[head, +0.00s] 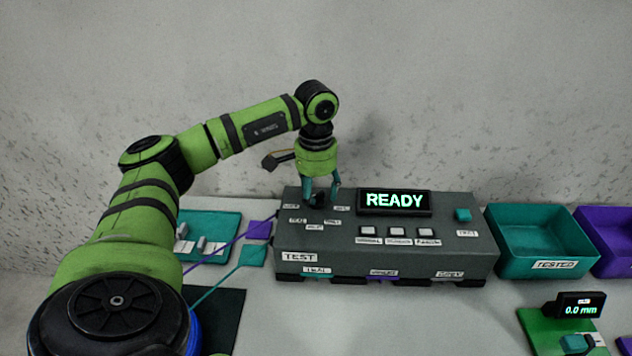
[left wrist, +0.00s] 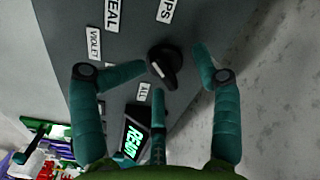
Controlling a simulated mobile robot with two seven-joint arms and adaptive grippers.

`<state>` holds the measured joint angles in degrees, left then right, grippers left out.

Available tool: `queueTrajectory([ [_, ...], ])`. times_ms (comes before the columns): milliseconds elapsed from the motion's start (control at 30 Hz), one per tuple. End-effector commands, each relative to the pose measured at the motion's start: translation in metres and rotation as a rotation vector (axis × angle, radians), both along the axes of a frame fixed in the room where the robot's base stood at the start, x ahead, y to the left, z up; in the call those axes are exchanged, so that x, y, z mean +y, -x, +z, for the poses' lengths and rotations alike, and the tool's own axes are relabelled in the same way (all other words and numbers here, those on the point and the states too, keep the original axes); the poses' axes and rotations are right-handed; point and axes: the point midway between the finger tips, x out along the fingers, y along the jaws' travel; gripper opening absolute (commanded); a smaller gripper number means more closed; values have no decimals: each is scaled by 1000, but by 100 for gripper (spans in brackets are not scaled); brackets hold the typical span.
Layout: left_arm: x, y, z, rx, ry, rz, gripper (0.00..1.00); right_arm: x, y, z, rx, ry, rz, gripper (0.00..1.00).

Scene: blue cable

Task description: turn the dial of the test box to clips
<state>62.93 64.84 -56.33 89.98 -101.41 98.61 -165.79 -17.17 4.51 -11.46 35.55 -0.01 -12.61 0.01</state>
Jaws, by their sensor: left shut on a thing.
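The test box (head: 350,255) is a dark grey case on the table, with a lit display (head: 394,202) reading READY. Its black dial (left wrist: 165,66) is on the top face at the left. In the left wrist view, labels ending in "EAL" and "PS", VIOLET (left wrist: 94,43) and ALL (left wrist: 144,92) surround the dial. The dial has a white pointer mark; which label it points at is hard to tell. My right gripper is in neither view.
A teal tray (head: 228,222) with small parts stands left of the box, near violet and teal cable tags. Teal (head: 545,264) and violet (head: 612,270) bins stand to the right. A green gauge reading 0.0 mm (head: 580,305) is at front right. The wall is close behind.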

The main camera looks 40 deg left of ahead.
Motion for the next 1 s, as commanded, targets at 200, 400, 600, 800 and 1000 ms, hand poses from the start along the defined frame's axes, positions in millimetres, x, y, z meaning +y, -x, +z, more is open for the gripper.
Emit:
queueTrajectory([
  [200, -1, -1, 17, -5, 2, -1, 47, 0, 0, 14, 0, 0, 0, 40],
  [400, -1, -1, 38, -2, 1, -1, 35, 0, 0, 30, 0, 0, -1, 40],
  [600, -1, 0, 58, -2, 1, -1, 35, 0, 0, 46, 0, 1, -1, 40],
  [800, -1, 0, 71, 0, 1, -1, 35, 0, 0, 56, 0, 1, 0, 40],
  [1000, -1, 0, 70, 0, 1, -1, 35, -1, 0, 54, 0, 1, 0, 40],
])
